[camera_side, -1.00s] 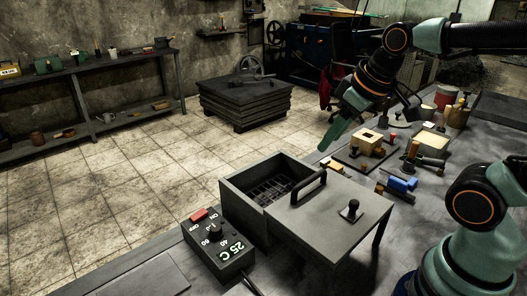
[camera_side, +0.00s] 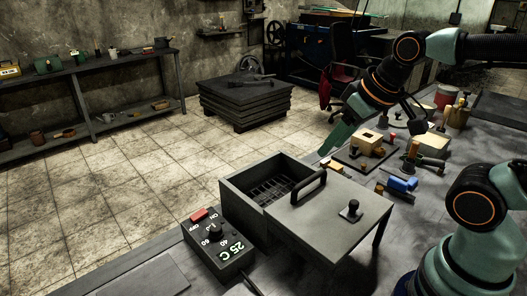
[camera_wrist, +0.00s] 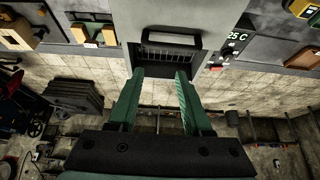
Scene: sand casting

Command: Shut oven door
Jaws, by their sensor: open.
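The oven (camera_side: 240,202) is a dark grey box on the near part of the bench in the side view. Its flat grey oven door (camera_side: 328,218) lies slid to the right, so the opening over the grate stays uncovered. The door carries a black bar handle (camera_side: 309,187) near the opening and a black knob farther right. The handle also shows in the wrist view (camera_wrist: 171,40). My gripper (camera_side: 323,152) is open and empty, above and beyond the oven, clear of the handle. In the wrist view its two green fingers (camera_wrist: 158,74) point towards the opening.
A control box (camera_side: 220,245) reading 25 C stands left of the oven. A wooden mould piece (camera_side: 367,143), a blue part (camera_side: 402,184) and other tools crowd the bench behind and right. Floor lies beyond the bench edge.

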